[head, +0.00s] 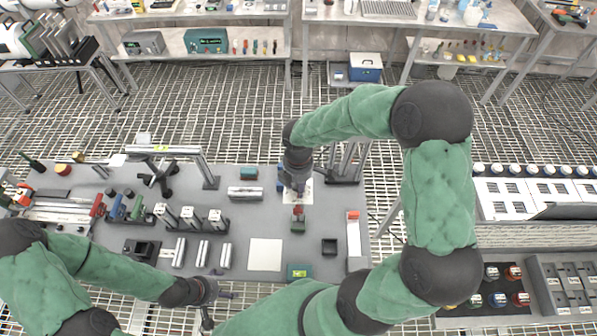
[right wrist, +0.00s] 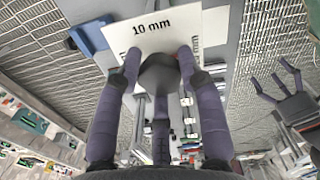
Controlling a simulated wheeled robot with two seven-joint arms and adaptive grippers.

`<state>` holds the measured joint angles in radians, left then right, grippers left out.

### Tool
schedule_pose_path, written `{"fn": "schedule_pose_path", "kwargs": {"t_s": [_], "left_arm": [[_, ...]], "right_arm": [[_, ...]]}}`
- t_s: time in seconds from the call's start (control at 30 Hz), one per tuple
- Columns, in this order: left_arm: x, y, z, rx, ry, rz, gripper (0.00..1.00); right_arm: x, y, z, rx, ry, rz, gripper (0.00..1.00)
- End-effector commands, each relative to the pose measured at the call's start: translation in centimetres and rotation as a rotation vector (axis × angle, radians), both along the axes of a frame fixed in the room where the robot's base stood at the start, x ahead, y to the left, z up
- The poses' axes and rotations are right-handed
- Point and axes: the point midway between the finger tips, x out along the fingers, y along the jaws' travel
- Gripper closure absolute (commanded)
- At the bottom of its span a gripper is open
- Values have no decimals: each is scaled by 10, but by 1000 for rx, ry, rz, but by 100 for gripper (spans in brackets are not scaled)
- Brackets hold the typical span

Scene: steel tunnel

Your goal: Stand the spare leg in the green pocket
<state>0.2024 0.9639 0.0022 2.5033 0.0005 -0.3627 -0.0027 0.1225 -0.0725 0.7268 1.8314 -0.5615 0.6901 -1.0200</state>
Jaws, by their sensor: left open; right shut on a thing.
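My right gripper (head: 297,190) points down over the back middle of the bench, above a white card. In the right wrist view, its fingers (right wrist: 158,75) are shut on a dark grey piece (right wrist: 160,72); whether this is the spare leg I cannot tell. A small green block with a red part (head: 298,220) stands just in front of this gripper; a green box (head: 299,272) lies at the front edge. I cannot tell which has the green pocket. Several silver bars (head: 203,254) stand or lie left of centre. My left gripper (head: 214,293) is open and empty at the front edge.
The white card marked "10 mm" (right wrist: 152,32) lies beyond the held piece. A pale square plate (head: 265,254) and a small dark tray (head: 329,246) lie on the grey bench (head: 245,222). Clamps and small stands crowd its left half. A long white strip (head: 353,236) lies near the right edge.

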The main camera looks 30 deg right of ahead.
Motion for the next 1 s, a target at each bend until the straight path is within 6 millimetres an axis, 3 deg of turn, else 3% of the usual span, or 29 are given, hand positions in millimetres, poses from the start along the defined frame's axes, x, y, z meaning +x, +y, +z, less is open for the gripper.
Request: {"fn": "schedule_pose_path", "kwargs": {"t_s": [0.37, 1.0], "left_arm": [[0, 0, -13, 0, 1, 0, 17], [0, 0, -53, 0, 0, 0, 17]], "right_arm": [[0, 0, -15, 0, -1, 0, 100], [0, 0, -67, 0, 0, -1, 100]]}}
